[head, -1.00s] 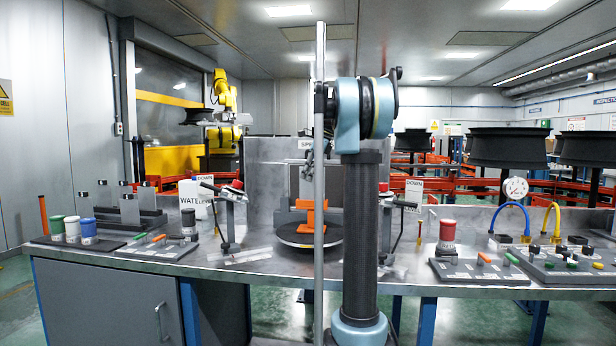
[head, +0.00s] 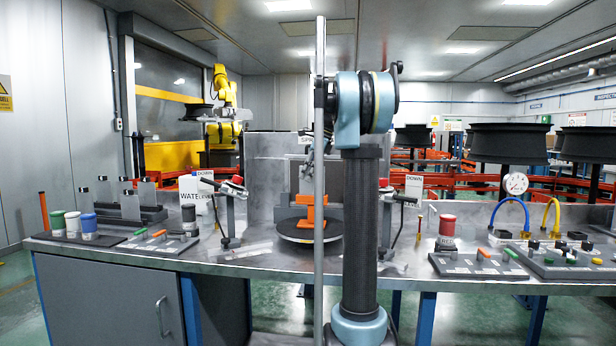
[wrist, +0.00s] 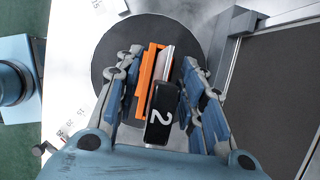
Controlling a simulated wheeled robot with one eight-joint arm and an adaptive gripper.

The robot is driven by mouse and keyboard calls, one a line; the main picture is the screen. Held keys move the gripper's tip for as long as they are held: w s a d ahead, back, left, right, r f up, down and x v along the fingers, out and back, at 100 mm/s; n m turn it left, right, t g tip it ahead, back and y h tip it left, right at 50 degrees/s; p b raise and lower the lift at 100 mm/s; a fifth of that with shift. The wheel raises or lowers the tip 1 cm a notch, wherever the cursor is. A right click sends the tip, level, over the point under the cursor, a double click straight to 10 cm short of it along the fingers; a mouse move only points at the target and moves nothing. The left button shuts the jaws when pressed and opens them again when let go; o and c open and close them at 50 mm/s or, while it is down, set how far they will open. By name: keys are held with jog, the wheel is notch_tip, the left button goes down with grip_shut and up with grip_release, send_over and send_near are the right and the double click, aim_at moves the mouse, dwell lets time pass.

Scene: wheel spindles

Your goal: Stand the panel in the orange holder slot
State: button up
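The panel (wrist: 163,103) shows in the wrist view as a silver plate with a black top marked "2". It stands between the fingers of my gripper (wrist: 160,95), over the orange holder (wrist: 141,82). The blue fingers are spread to its left and right, with a visible gap at least on the left side. How deep the panel sits in the slot is hidden. In the head view the orange holder (head: 305,214) stands on a round dark disc (head: 290,231). My gripper (head: 308,158) is just above it, partly hidden by a grey pole.
A rack (head: 118,215) with several upright panels is at the left of the bench. Lever clamps (head: 228,205) stand on both sides of the disc. A grey backboard (head: 268,165) rises behind it. Coloured cylinders and a control board (head: 560,262) take up the bench ends.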

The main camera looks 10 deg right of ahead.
jog(key=v, duration=1.2)
jog(key=shift+w, duration=0.1)
jog(key=shift+f, duration=0.1)
jog(key=s+a+f+n+h, duration=0.2)
jog(key=s+f+n, duration=0.9)
jog(key=s+f, duration=1)
jog(key=s+a+f+n+h, duration=0.2)
jog(key=s+f+n, duration=0.8)
jog(key=s+f, duration=1.1)
notch_tip(320, 180, down, 3)
jog(key=shift+s+f+n+t, duration=0.1)
jog(key=shift+s+n+t, duration=0.3)
jog(key=shift+a, duration=0.1)
